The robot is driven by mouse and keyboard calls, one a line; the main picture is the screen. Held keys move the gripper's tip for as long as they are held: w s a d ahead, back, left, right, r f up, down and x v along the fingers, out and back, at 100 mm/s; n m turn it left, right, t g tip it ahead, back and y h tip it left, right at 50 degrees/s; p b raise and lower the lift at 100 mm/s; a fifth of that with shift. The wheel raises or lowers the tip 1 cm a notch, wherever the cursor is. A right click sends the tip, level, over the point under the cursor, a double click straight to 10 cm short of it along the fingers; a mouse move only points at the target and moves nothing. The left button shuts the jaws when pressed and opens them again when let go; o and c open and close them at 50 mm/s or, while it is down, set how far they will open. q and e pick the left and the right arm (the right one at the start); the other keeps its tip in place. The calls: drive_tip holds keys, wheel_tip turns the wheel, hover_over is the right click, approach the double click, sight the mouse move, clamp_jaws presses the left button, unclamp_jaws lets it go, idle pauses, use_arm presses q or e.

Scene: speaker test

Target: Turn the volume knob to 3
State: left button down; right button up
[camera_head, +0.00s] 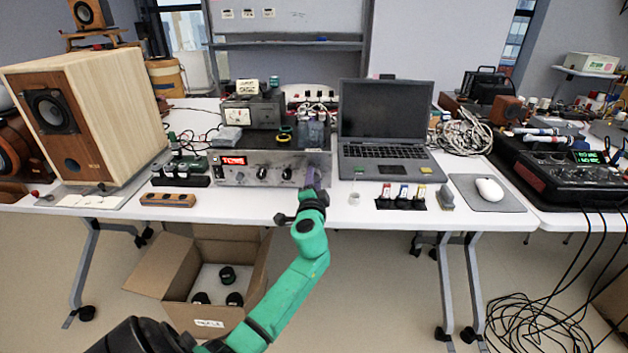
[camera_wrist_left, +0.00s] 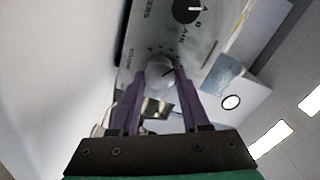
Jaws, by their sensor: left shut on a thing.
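The grey amplifier (camera_head: 225,178) with a red lit display stands on the white table. My left gripper (camera_head: 311,178) reaches the right end of its front panel and covers the volume knob there. In the left wrist view, my left gripper (camera_wrist_left: 160,84) has its two purple fingers shut on the round silvery volume knob (camera_wrist_left: 158,70), one on each side. The panel beside it (camera_wrist_left: 140,30) bears the word VOLUME and small marks around the knob. The number at its pointer is too small to read. My right gripper is not in view.
A black knob (camera_wrist_left: 187,10) sits farther along the panel. A laptop (camera_head: 386,130) stands to the right of the amplifier, and a large wooden speaker (camera_head: 125,110) to the left. A wooden bar (camera_head: 168,200) lies in front. An open cardboard box (camera_head: 155,268) is on the floor.

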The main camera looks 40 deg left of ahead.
use_arm(q)
drive_tip(key=shift+f, duration=0.1)
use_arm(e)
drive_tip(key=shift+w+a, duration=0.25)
use_arm(q)
drive_tip(key=shift+c, duration=1.9)
unclamp_jaws()
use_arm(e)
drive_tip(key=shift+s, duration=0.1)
use_arm(q)
drive_tip(key=shift+s+d, duration=0.15)
drive_tip(key=shift+s, duration=0.05)
drive_tip(key=v, duration=0.8)
drive_tip(key=shift+f, duration=0.1)
drive_tip(key=v, duration=0.6)
drive_tip(key=shift+r+b, duration=0.2)
drive_tip(key=shift+b, duration=0.25)
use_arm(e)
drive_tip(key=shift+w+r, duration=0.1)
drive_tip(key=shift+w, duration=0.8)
